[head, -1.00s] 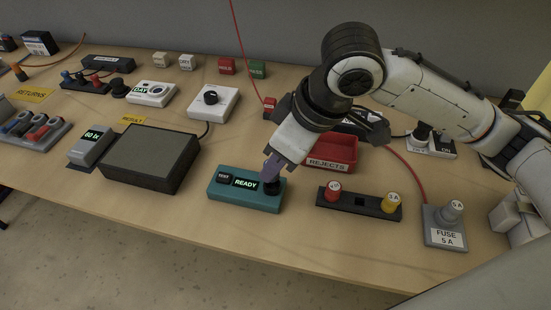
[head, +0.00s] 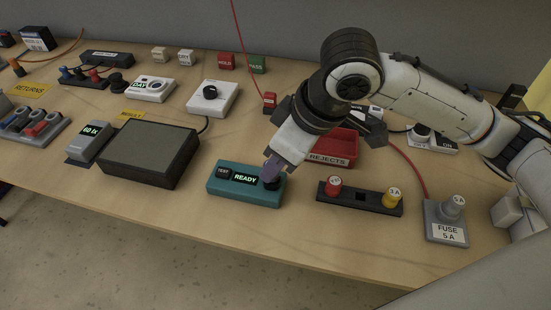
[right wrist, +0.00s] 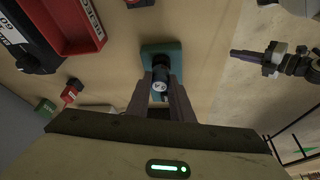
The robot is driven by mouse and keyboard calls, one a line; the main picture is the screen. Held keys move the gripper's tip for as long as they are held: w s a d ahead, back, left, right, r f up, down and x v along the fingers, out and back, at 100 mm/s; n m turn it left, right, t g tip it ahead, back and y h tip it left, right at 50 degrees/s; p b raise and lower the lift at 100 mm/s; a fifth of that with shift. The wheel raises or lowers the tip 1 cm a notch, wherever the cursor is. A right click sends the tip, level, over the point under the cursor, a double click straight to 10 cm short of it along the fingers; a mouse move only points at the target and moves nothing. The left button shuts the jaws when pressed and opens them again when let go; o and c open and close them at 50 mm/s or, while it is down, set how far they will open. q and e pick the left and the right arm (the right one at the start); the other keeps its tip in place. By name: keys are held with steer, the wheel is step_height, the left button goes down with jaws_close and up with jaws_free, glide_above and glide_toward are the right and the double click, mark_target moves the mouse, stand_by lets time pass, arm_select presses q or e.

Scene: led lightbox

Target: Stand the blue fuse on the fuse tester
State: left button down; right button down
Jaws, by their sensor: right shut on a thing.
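The fuse tester (head: 230,190) is a teal box with a black TEST button and a green READY display. A dark round socket (head: 272,184) is at its right end. My right gripper (head: 271,168) points down at this socket, shut on the fuse. The fuse is mostly hidden in the head view. In the right wrist view, its pale round top (right wrist: 159,87) shows between the fingers, over the teal tester (right wrist: 172,49). I cannot tell whether its foot is seated. My left gripper (right wrist: 240,53) shows edge-on in the right wrist view, away from the tester.
A black rack (head: 361,199) with a red and a yellow fuse stands right of the tester. A grey FUSE 5 A holder (head: 446,233) is further right. A red REJECTS bin (head: 335,146) is behind. A dark-screened box (head: 150,154) stands left. The table's front edge is close.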

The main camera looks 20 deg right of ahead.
steer(key=shift+f, duration=0.25)
steer(key=c, duration=1.5)
jaws_free()
steer(key=shift+r, duration=0.1)
steer(key=v, duration=0.8)
steer(key=shift+p, duration=0.35)
